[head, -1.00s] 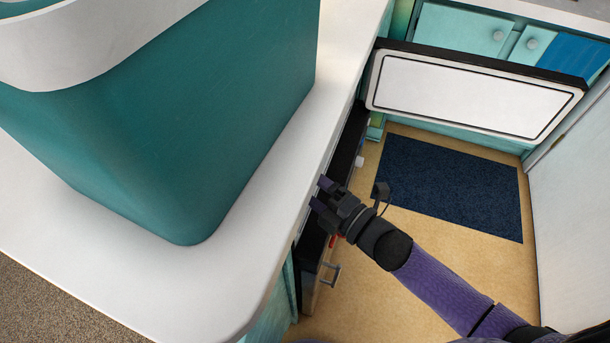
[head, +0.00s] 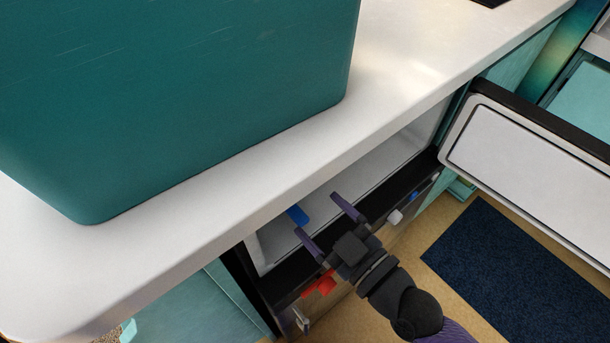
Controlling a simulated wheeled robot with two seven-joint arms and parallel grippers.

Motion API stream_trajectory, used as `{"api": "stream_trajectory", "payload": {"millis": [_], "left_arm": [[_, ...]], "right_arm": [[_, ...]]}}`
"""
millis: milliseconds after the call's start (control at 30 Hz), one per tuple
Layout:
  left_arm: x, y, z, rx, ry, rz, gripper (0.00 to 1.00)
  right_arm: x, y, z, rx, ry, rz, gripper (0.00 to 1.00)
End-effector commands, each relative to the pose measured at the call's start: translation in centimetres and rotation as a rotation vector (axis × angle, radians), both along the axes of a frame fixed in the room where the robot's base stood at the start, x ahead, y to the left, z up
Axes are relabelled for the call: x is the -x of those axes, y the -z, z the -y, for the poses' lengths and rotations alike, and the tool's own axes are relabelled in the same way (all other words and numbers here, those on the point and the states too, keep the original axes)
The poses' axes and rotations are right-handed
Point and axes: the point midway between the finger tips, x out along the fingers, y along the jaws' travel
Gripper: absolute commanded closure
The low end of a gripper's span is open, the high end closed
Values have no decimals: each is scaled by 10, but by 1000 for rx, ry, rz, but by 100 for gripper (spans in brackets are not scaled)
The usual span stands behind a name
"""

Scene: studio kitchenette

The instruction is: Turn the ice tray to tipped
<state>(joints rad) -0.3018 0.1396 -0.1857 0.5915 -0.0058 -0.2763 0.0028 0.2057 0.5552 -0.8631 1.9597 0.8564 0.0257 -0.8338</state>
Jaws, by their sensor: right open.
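No thing in view can be named as the ice tray for certain. A small blue piece (head: 297,215) shows inside the white-lined opening under the counter; the counter edge hides part of what is around it, and I cannot tell if it belongs to the tray. My right gripper (head: 321,214) is open and empty, its two purple fingers apart and pointing into the opening. The blue piece is just beyond the fingertips; I cannot tell whether they touch. My left gripper is out of view.
The white counter (head: 400,97) overhangs the opening, with a large teal box (head: 200,90) on it. An open white-panelled door (head: 530,165) is at the right. A red piece (head: 320,285) lies below my gripper. A dark blue mat (head: 510,275) covers the floor.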

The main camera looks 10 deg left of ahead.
Motion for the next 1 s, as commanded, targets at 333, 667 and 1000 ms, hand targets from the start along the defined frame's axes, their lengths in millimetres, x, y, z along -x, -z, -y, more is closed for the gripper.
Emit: {"api": "stream_trajectory", "payload": {"millis": [333, 667, 1000], "left_arm": [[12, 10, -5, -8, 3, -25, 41], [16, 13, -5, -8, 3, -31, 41], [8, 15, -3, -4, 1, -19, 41]], "right_arm": [[-43, 1, -54, -2, 2, 2, 10], [-58, -1, -73, 0, 2, 4, 10], [-58, -1, -72, 2, 3, 4, 42]]}}
